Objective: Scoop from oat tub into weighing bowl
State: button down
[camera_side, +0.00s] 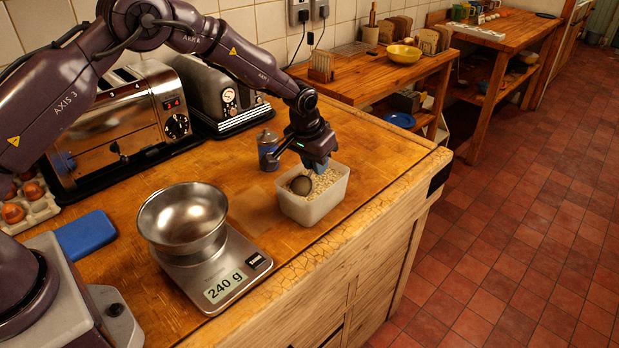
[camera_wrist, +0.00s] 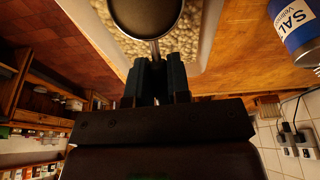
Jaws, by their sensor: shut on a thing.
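The oat tub (camera_side: 313,205) is a white rectangular container of pale oats near the counter's front edge. My gripper (camera_side: 318,165) is over the tub, shut on the handle of a round metal scoop (camera_side: 301,185). In the wrist view the scoop (camera_wrist: 147,14) extends from between the fingers (camera_wrist: 158,75) above the oats (camera_wrist: 105,45). The weighing bowl (camera_side: 183,217) is shiny metal and stands on a scale (camera_side: 222,272) reading 240 g, left of the tub. The bowl looks empty.
A salt can (camera_side: 268,150) stands just behind the tub; it also shows in the wrist view (camera_wrist: 297,35). Toasters (camera_side: 125,118) stand at the back. A blue block (camera_side: 86,235) and eggs (camera_side: 15,208) lie left of the bowl. Counter between bowl and tub is clear.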

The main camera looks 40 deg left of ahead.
jog(key=shift+r, duration=4)
jog(key=shift+a, duration=0.1)
